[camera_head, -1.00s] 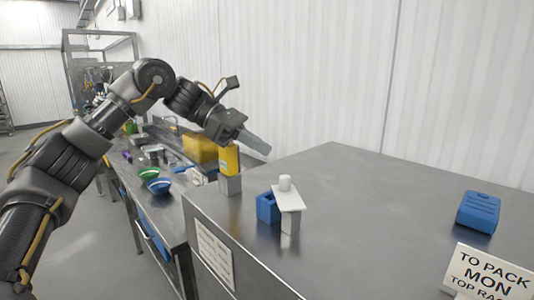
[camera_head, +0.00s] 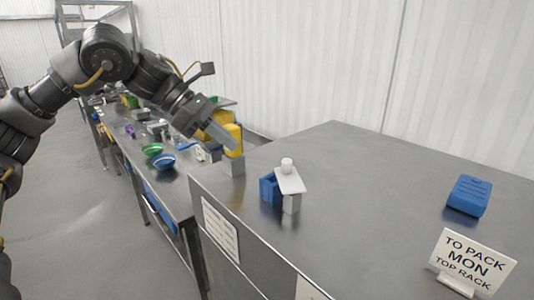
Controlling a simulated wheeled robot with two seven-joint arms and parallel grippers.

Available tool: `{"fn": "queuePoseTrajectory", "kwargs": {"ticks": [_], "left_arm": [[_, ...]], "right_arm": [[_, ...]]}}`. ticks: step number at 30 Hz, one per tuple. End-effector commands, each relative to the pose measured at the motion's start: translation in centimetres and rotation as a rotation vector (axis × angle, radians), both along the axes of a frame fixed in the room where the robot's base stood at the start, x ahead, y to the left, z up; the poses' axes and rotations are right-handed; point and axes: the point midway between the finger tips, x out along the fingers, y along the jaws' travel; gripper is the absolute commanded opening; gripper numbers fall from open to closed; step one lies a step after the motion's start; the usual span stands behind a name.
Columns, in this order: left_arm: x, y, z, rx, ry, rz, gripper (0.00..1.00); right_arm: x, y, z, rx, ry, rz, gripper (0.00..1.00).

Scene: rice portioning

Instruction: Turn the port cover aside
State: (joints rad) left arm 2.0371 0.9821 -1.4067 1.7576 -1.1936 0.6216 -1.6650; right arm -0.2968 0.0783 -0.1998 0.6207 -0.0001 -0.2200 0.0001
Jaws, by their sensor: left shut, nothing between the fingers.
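My right gripper is out of view.
A blue case (camera_head: 468,196) lies at the right of the steel table (camera_head: 380,190), with a "TO PACK MON TOP RACK" sign (camera_head: 474,262) near it. A lower bench at the left holds a green bowl (camera_head: 152,149), a blue bowl (camera_head: 164,161) and other items. The table's middle is clear.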

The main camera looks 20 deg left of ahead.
Motion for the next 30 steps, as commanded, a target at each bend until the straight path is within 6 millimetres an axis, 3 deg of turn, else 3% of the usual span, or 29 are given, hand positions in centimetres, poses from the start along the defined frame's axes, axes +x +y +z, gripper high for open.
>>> {"fn": "queuePoseTrajectory", "kwargs": {"ticks": [8,15,30], "left_arm": [[1.3,-4.2,-3.7,0.002,0.005,-0.004,0.00],[2.4,-7.1,-3.7,0.000,0.002,-0.004,0.00],[2.7,-8.0,-4.0,-0.001,0.000,-0.002,0.00]], "right_arm": [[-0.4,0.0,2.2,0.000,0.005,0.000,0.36],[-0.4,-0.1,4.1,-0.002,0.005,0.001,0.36],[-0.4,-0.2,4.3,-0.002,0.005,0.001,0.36]]}}
